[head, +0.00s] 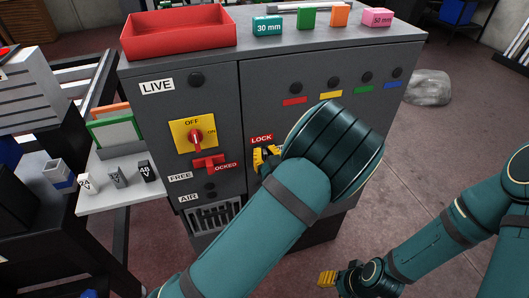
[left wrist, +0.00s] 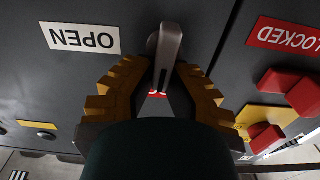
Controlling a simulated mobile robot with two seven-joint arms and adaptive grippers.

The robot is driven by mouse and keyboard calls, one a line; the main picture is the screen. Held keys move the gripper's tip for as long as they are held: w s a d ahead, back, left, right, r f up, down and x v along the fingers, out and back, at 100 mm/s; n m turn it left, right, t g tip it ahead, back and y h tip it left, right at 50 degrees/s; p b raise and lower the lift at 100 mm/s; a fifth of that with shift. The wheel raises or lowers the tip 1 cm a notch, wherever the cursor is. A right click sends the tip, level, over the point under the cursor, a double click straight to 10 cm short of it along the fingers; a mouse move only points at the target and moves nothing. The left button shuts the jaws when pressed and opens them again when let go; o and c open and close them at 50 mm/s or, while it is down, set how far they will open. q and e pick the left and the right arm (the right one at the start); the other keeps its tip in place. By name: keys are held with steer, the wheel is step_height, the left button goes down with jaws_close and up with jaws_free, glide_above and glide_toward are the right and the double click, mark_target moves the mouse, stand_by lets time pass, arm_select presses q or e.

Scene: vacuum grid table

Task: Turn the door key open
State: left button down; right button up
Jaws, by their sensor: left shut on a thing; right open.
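The door key (left wrist: 167,48) is a grey metal piece, seen in the left wrist view between my left gripper's yellow fingers. It stands roughly upright in that picture, in front of the grey cabinet door. My left gripper (head: 266,158) is shut on it, just below the "LOCK" label (head: 261,139); in the head view the gripper and arm hide the key. A white "OPEN" label (left wrist: 80,38) lies to the left of the key in the wrist view, which shows the panel upside down. My right gripper (head: 336,280) is open and empty, low at the bottom, away from the cabinet.
A red switch on a yellow plate (head: 180,137) and a red handle (head: 208,162) project left of the door. A red tray (head: 180,36) and several coloured blocks stand on the cabinet top. A side shelf (head: 105,199) holds small items. Floor right of the cabinet is mostly clear.

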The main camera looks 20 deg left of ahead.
arm_select(q)
steer(key=shift+m, duration=0.6)
steer(key=m, duration=0.1)
steer(key=m+p, duration=0.2)
steer(key=shift+w+d+f, duration=0.15)
steer(key=shift+w+d, duration=0.1)
steer(key=shift+w+d+f+m+p, duration=0.1)
steer(key=shift+f+m+p, duration=0.3)
steer(key=shift+m, duration=1.75)
steer(key=shift+w+d+f+m+p, duration=0.15)
steer(key=shift+m+p, duration=0.4)
steer(key=shift+m, duration=1.55)
steer(key=shift+w+d+f+m+p, duration=0.1)
steer(key=shift+f+m+p, duration=0.35)
steer(key=shift+m, duration=1.7)
steer(key=shift+r, duration=0.1)
